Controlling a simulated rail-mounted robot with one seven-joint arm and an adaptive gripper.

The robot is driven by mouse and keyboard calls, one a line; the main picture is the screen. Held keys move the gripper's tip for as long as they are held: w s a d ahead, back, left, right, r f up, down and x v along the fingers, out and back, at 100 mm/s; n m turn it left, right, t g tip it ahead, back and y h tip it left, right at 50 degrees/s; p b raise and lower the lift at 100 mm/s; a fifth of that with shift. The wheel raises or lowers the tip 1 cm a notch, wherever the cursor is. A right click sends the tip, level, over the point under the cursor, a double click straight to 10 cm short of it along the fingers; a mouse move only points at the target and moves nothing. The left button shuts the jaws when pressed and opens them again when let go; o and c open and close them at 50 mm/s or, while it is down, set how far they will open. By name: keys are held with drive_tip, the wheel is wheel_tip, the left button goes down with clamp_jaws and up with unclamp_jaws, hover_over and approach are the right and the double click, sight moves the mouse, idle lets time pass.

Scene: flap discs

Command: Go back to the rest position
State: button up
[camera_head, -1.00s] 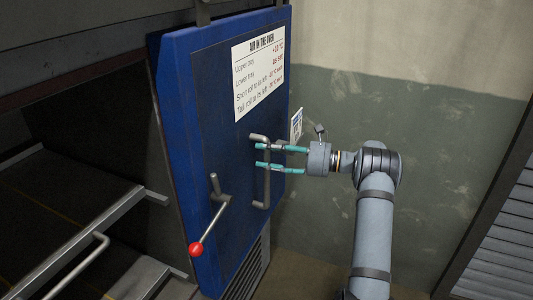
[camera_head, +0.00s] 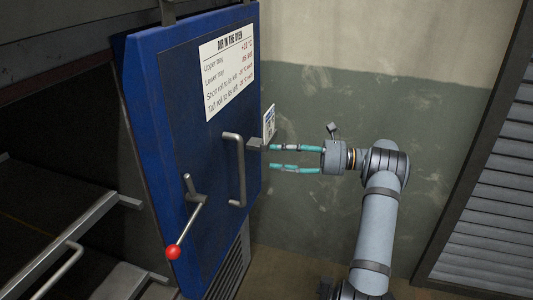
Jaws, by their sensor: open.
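My gripper (camera_head: 271,157) is open and empty, its two teal fingers pointing left toward the oven door. The blue oven door (camera_head: 160,110) stands ajar at the left centre, with a dark gap between it and the oven. Its vertical grey bar handle (camera_head: 239,178) is left of my fingertips, and the fingers no longer surround it. A small grey block (camera_head: 256,143) shows at the upper fingertip; I cannot tell whether it touches. The door's lever with a red knob (camera_head: 173,252) hangs lower left.
Inside the oven at the left are metal rails (camera_head: 80,225) and a tray handle (camera_head: 62,272). A white notice (camera_head: 228,70) is on the door. A wall (camera_head: 370,110) stands behind my arm, and a louvred panel (camera_head: 490,210) is at the right. Floor shows between door and arm.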

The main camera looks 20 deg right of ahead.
sight(242, 152)
drive_tip(key=shift+d, duration=0.15)
drive_tip(key=x, duration=1.2)
drive_tip(key=shift+s+a, duration=0.3)
drive_tip(key=shift+w+d, duration=0.1)
drive_tip(key=shift+d, duration=0.05)
